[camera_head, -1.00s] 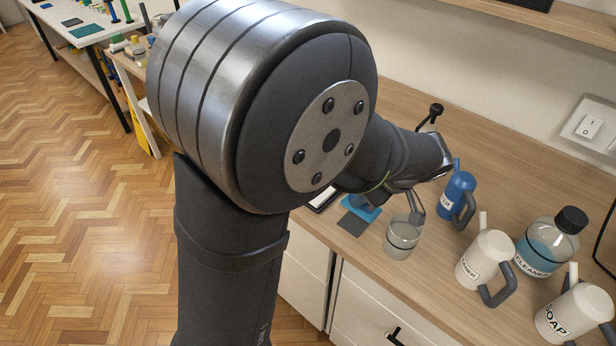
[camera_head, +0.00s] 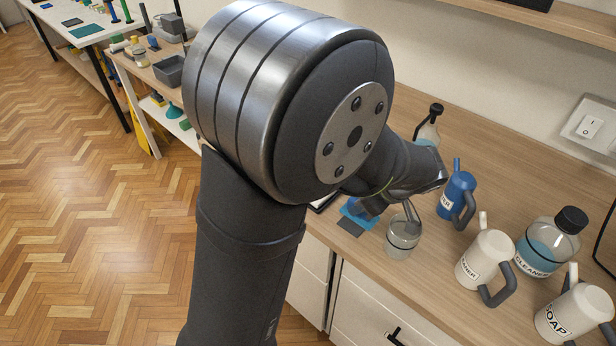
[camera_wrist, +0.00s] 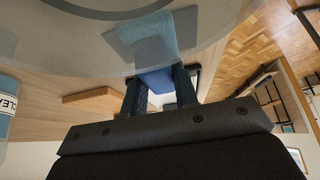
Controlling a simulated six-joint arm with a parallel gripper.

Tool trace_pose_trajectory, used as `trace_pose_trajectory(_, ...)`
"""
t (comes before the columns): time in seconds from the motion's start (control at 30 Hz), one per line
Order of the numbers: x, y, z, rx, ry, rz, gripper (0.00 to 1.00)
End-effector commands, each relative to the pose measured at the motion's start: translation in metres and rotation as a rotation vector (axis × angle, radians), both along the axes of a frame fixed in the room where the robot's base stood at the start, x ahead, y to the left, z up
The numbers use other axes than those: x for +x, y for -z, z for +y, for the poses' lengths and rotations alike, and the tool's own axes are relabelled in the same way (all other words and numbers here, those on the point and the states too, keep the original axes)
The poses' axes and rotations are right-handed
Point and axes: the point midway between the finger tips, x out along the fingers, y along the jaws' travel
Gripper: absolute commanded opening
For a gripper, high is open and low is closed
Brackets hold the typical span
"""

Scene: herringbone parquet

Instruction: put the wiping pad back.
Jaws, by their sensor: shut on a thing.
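The wiping pad (camera_head: 369,222) is a light blue flat pad with a darker blue grip. In the head view it is low over the counter, partly covering a dark grey square patch (camera_head: 350,228). My gripper (camera_head: 378,203) is shut on the pad's grip, partly hidden by my own wrist in that view. In the wrist view my gripper (camera_wrist: 158,85) has its dark fingers on both sides of the blue grip, with the light blue pad (camera_wrist: 182,25) beyond. I cannot tell whether the pad touches the counter.
A clear jar (camera_head: 402,238) stands just right of the pad. A blue can (camera_head: 457,195), white cans (camera_head: 485,260) and a cleaner bottle (camera_head: 548,243) stand farther right. A black-topped bottle (camera_head: 430,128) is behind my wrist. The counter's front edge is close to the patch.

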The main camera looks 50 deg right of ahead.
Motion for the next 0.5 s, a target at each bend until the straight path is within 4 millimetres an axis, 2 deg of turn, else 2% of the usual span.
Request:
trace_pose_trajectory(0.43,0.0,0.0059,0.0001,0.001,0.0,0.0,0.04)
trace_pose_trajectory(0.47,0.0,0.0061,0.0001,0.001,0.0,0.0,0.29)
trace_pose_trajectory(0.5,0.0001,0.0057,0.0,0.0,0.0,0.0,0.37)
